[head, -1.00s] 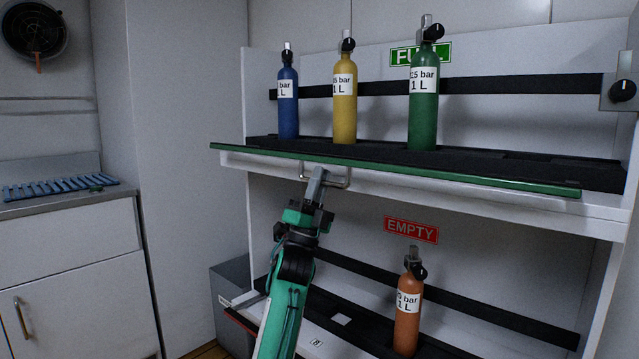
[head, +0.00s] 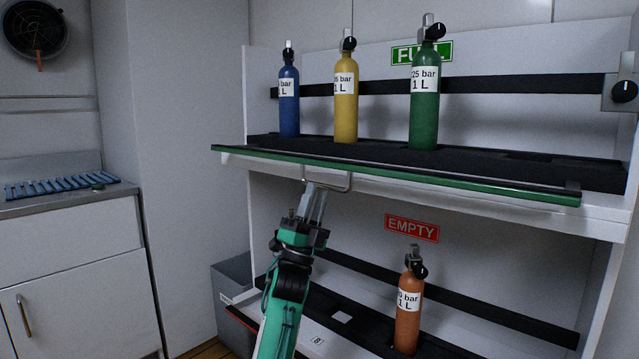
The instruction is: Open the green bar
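The green bar (head: 420,180) runs along the front edge of the upper shelf, with a dark strip on its top side. A metal loop handle (head: 349,181) hangs under its left half. My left gripper (head: 314,190) reaches up from below to the left part of this handle. Its two fingers show with a narrow gap between them, and their tips are at or just below the handle. I cannot tell whether they touch it. Nothing shows gripped between them. My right gripper is not in view.
Blue (head: 289,100), yellow (head: 345,100) and green (head: 424,105) cylinders stand on the upper shelf behind the bar. An orange cylinder (head: 408,310) stands on the lower shelf under the EMPTY sign (head: 411,228). A grey bin (head: 232,295) is at the lower left.

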